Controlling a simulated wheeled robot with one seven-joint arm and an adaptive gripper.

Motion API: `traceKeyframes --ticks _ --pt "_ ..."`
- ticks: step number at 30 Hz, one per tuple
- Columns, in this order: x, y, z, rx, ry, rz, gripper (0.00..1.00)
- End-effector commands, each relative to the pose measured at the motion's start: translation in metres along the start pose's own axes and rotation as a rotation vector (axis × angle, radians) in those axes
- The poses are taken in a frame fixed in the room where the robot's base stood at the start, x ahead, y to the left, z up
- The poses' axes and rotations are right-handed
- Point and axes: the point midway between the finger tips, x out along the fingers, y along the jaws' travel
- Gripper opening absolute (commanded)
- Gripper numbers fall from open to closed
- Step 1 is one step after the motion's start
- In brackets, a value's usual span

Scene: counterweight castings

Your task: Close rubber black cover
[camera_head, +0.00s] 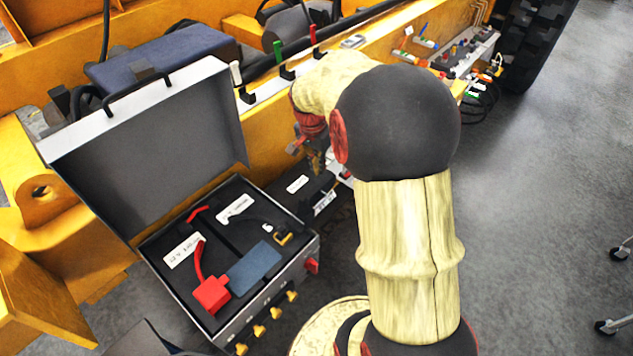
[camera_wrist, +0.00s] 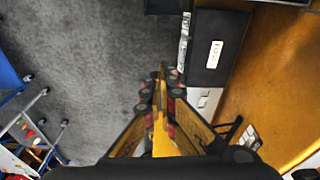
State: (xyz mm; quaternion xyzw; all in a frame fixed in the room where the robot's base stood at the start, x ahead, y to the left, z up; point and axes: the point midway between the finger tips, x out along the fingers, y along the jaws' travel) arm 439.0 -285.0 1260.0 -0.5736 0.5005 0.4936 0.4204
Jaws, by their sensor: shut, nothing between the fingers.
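A black, labelled cover or box (camera_head: 285,178) lies beside the yellow chassis in the head view, partly hidden by my arm. It seems to be the black labelled piece (camera_wrist: 218,42) at the top of the wrist view; I cannot tell whether it is the rubber cover or whether it is closed. My gripper (camera_head: 318,162) is near its right end in the head view, mostly hidden by my wrist. In the wrist view my gripper (camera_wrist: 162,75) is shut and empty, with its fingertips together left of and below the black piece. I see no clear contact.
An open metal case (camera_head: 265,312) with its lid (camera_head: 155,150) raised stands left of my arm, holding a red connector (camera_head: 211,295). The yellow chassis (camera_head: 262,150) runs behind it. A wheel (camera_head: 532,45) stands at the upper right.

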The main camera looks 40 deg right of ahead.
Motion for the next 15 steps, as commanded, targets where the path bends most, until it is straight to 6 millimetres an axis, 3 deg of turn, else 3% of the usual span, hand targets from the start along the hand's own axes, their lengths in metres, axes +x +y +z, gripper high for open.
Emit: traceKeyframes --ticks 8,15 --pt "0.009 0.001 0.001 0.072 -0.002 0.002 0.00" --pt "0.050 0.001 0.001 0.069 -0.003 0.004 0.00"
